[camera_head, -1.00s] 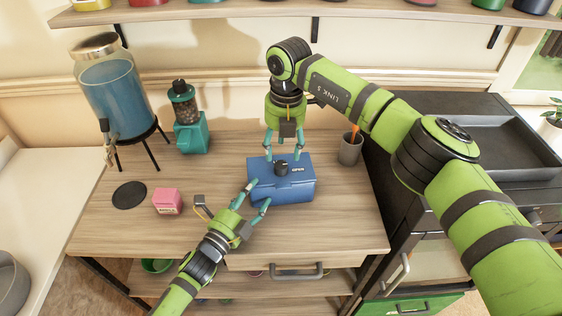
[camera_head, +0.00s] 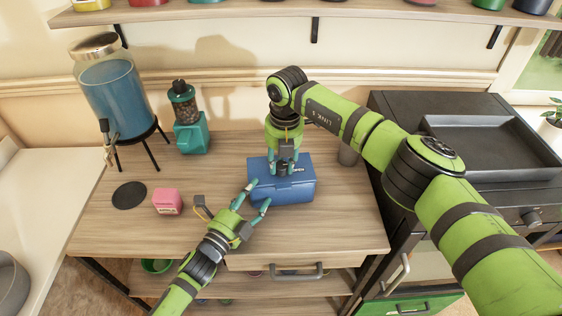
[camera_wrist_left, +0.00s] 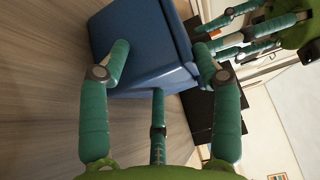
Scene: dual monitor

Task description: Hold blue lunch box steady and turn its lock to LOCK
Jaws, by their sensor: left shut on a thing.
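The blue lunch box (camera_head: 294,190) sits closed on the wooden table; it also fills the upper middle of the left wrist view (camera_wrist_left: 145,40). My left gripper (camera_head: 258,194) is shut on the box's near left corner, with fingers on either side of it. My right gripper (camera_head: 283,167) points down over the top of the lid, its fingers spread around the dark lock knob. The fingers hide most of the knob and its lettering, so the lock's setting cannot be read. The right fingers also show at upper right in the left wrist view (camera_wrist_left: 245,32).
A pink box (camera_head: 167,201) and a dark round mat (camera_head: 129,195) lie to the left. A teal grinder (camera_head: 190,130) and a blue drink dispenser (camera_head: 112,90) stand behind them. A grey cup (camera_head: 348,154) is right of the box, partly behind my right arm.

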